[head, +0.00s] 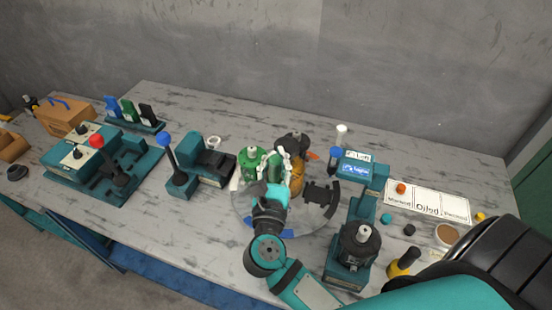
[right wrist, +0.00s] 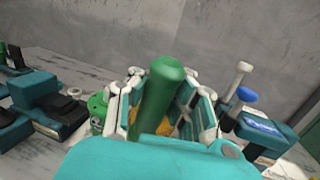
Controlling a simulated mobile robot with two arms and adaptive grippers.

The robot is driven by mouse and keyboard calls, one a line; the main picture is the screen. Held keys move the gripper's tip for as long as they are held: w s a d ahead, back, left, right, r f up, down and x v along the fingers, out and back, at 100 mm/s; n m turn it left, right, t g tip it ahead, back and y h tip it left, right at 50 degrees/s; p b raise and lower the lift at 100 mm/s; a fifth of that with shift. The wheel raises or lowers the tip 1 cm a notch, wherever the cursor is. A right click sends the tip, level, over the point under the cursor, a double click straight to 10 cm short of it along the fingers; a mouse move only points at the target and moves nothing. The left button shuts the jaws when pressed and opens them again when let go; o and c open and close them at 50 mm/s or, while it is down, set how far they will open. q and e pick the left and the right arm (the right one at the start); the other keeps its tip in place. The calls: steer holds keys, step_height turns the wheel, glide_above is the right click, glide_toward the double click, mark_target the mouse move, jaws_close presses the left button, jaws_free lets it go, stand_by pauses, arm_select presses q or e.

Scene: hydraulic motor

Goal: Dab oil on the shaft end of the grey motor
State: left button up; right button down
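My right gripper (head: 274,158) is over the clear turntable in the head view. In the right wrist view its fingers (right wrist: 160,88) stand apart on both sides of a green cylinder (right wrist: 160,92), with gaps visible beside it. The cylinder's lower end is hidden by my gripper. A dark grey motor (head: 358,243) sits upright on a teal stand at the front right, its short shaft end pointing up. Another dark motor-like part (head: 292,143) stands behind the gripper, partly hidden. My left gripper is not in view.
The clear turntable (head: 243,214) carries a green bottle (head: 250,160), an orange part (head: 297,178) and a black part (head: 320,194). A labelled white board (head: 427,205) lies at right. Teal lever units (head: 180,182) stand at left. A yellow-and-black bottle (head: 402,263) is near the grey motor.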

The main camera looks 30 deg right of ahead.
mark_target(280, 160)
steer(key=shift+f, duration=0.2)
steer(key=shift+r+p, duration=2.85)
steer(key=shift+r, duration=0.85)
steer(key=s+f+n+y+b, duration=0.1)
steer(key=s+f+n+t+y+b, duration=0.1)
steer(key=f, duration=0.1)
steer(key=s+f+t+y+b, duration=0.1)
steer(key=y, duration=0.1)
steer(key=shift+s+a+f+n, duration=0.15)
steer(key=shift+s+a+n, duration=0.15)
steer(key=shift+a+n, duration=0.1)
steer(key=s+a+f+n+t+y+b, duration=0.1)
steer(key=s+a+f+n+y+b, duration=0.1)
steer(key=s+a+f+n+y, duration=0.1)
steer(key=s+n+y, duration=0.1)
steer(key=s+y, duration=0.1)
steer(key=y, duration=0.1)
steer(key=shift+s+a+f+y, duration=0.2)
steer(key=shift+a+f+y, duration=0.1)
steer(key=shift+y, duration=0.1)
